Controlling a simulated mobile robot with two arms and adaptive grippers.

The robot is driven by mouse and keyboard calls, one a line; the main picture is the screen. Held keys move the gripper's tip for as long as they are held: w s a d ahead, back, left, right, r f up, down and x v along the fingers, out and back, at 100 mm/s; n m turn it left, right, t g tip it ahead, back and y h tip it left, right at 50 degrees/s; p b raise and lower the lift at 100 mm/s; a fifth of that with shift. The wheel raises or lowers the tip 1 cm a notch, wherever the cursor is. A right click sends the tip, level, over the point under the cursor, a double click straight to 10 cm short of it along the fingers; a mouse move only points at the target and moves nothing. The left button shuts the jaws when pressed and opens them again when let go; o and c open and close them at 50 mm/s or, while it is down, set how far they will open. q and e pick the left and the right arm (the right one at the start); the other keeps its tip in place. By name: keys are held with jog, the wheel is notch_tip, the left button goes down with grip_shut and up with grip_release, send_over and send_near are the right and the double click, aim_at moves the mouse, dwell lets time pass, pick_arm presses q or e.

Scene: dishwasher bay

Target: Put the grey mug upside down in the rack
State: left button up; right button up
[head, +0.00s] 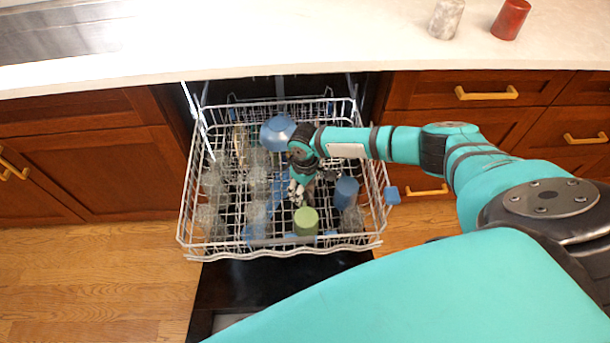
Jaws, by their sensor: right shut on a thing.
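My right gripper (298,192) reaches down into the pulled-out upper rack (184,238), near its middle. It is shut on a grey thing that looks like the grey mug; the gripper and wrist hide most of it, so its tilt and whether it touches the rack wires cannot be told. A green cup (306,222) stands in the rack just in front of the gripper. A blue cup (346,193) stands to its right. My left gripper is not in view.
A blue bowl (277,132) sits behind the gripper. Several clear glasses (257,177) fill the rack's left side. A mottled grey-white cup (445,19) and a red cup (511,19) stand on the counter (300,35). The rack's back right looks free.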

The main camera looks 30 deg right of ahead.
jog(key=o, duration=1.3)
jog(key=shift+c, duration=0.2)
jog(key=shift+f, duration=0.1)
notch_tip(320, 180, up, 8)
jog(key=p, duration=0.3)
notch_tip(320, 180, up, 9)
jog(key=p, duration=1.1)
pick_arm(q)
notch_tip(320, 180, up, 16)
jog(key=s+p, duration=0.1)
jog(key=p, duration=0.1)
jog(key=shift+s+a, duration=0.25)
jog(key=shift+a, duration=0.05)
pick_arm(e)
jog(key=s+a+r+m, duration=0.2)
jog(key=s+a+r, duration=0.5)
jog(key=s+r, duration=0.3)
jog(key=s, duration=0.3)
jog(key=shift+r+m, duration=0.35)
jog(key=shift+m, duration=0.05)
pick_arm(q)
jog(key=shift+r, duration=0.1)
